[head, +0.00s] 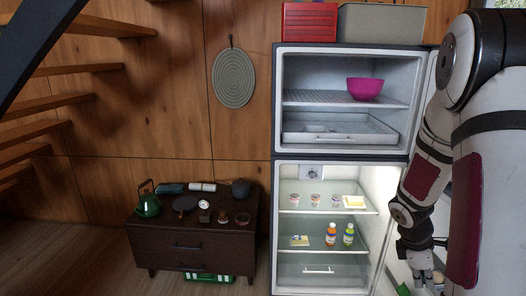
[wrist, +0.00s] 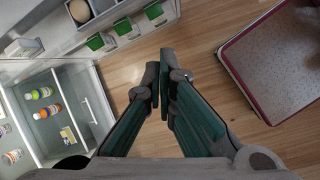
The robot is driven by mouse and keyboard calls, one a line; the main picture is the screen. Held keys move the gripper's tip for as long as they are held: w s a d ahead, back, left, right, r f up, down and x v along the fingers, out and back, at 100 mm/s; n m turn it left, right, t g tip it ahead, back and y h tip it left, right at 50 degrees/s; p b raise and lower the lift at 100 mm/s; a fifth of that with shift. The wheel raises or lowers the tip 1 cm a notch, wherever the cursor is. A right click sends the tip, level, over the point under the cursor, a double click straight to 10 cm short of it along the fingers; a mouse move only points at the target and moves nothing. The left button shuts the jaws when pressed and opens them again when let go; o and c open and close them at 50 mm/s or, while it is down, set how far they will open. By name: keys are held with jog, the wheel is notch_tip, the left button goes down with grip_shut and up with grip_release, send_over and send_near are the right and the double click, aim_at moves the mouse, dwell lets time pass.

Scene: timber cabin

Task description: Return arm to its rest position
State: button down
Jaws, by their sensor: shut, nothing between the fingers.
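My gripper (head: 424,284) hangs low at the right of the head view, in front of the open fridge's right side. My arm comes down from the upper right and bends at the elbow. In the wrist view my gripper (wrist: 161,82) points over bare wood floor, its fingertips together and nothing between them. The fridge (head: 276,150) stands open in the head view, with its upper and lower compartments showing. In the wrist view its lit inside (wrist: 82,100) is at the left, apart from the fingers.
A magenta bowl (head: 365,89) sits in the upper compartment. Bottles (head: 348,235) stand on a lower shelf. Door bins with green items (wrist: 97,43) lie close beyond my fingertips in the wrist view. Wood floor (wrist: 205,60) is clear.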

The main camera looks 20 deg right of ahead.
jog(key=a+r+m+t+p, duration=0.1)
jog(key=a+r+m+t, duration=0.35)
jog(key=a+r, duration=1.25)
jog(key=s+a+r+m+y, duration=0.2)
jog(key=s+a+r, duration=0.2)
jog(key=a, duration=0.4)
jog(key=s+a+r+m+t+y+p, duration=0.1)
jog(key=s+a+r+m+y, duration=0.1)
jog(key=s+a, duration=0.5)
notch_tip(320, 180, up, 2)
jog(key=shift+s+a+r+m, duration=0.2)
jog(key=shift+a+m, duration=0.55)
jog(key=shift+a, duration=0.15)
